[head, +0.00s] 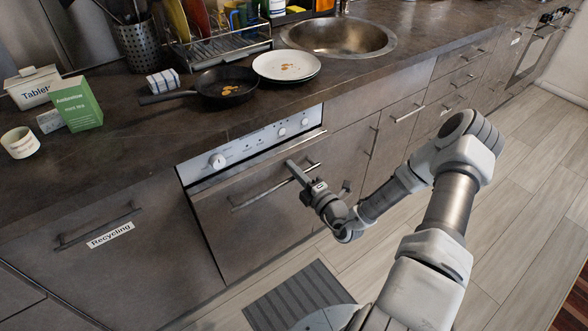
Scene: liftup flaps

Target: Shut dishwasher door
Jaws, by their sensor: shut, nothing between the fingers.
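The dishwasher (258,213) stands under the counter, with a light control panel (250,148) at its top. Its front door has a bar handle (262,192). The door looks upright and near flush with the cabinets; a narrow dark gap shows along its top under the panel, and I cannot tell whether it is fully closed. My gripper (294,168) is shut and empty, in front of the door's upper right part beside the handle's right end. I cannot tell whether it touches the door.
The counter above holds a frying pan (228,86), a white plate (286,66), a dish rack (220,48) and a sink (338,36). A grey mat (298,295) lies on the floor before the dishwasher. A recycling drawer (105,240) is at the left.

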